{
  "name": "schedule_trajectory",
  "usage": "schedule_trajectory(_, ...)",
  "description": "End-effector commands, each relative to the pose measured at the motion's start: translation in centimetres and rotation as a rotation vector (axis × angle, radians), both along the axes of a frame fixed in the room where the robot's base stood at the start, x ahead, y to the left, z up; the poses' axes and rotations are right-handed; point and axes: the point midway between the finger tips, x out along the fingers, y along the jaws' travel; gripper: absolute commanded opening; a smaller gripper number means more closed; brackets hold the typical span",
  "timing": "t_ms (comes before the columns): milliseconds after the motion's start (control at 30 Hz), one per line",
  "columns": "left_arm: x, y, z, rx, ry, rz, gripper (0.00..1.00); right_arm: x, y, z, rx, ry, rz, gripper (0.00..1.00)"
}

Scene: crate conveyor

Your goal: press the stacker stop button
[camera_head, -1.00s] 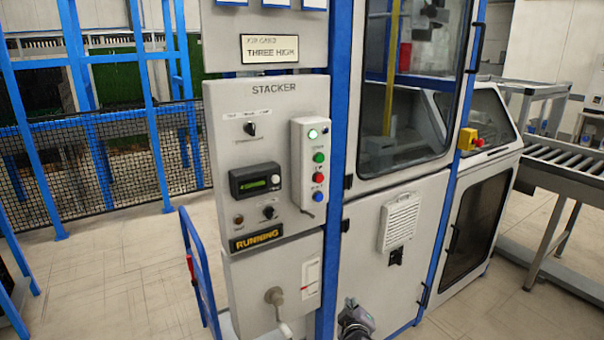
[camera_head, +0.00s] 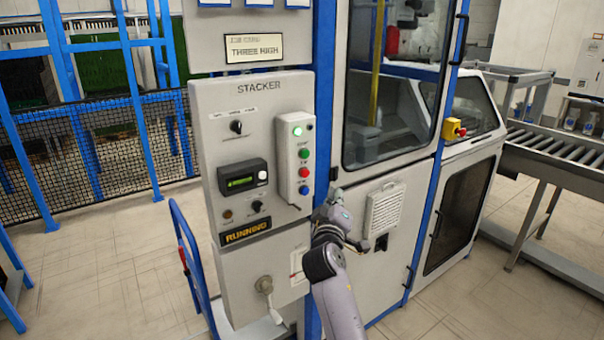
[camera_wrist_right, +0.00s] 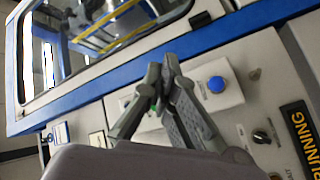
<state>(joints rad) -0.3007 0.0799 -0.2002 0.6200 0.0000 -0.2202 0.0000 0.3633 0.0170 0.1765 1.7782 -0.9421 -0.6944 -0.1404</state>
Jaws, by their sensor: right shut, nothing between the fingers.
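The grey STACKER panel (camera_head: 222,103) carries a white button box (camera_head: 284,168). On the box are a lit green lamp (camera_head: 297,131), a green button (camera_head: 304,153), a red button (camera_head: 304,172) and a blue button (camera_head: 304,190). Their small labels are too blurred to read. My right gripper (camera_head: 334,192) is shut and empty, just right of the box's lower end in the head view. In the right wrist view my shut fingers (camera_wrist_right: 168,62) cover part of the box; the blue button (camera_wrist_right: 216,85) shows beside them, and the red one is hidden. My left gripper is out of view.
A RUNNING sign (camera_head: 245,232), a small display (camera_head: 241,182) and knobs sit left of the box. A blue post (camera_head: 324,95) stands right of the panel. A red knob on yellow (camera_head: 456,130) is on the machine. A roller conveyor (camera_head: 545,145) is at right.

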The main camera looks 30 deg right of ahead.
Motion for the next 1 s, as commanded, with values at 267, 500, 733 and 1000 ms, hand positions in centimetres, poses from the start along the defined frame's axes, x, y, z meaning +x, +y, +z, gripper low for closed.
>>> schedule_trajectory(267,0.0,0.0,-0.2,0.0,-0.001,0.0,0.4,0.4,0.1,-0.1,0.0,0.001,0.002,0.0)
schedule_trajectory(500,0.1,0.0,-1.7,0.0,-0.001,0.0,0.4,3.0,0.3,-0.3,0.001,-0.002,0.002,0.0)
schedule_trajectory(733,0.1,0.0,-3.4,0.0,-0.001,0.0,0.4,6.3,0.5,-0.4,0.001,0.0,0.003,0.0)
schedule_trajectory(1000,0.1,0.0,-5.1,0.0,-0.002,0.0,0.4,8.5,0.7,-0.3,0.0,0.001,0.002,0.0)
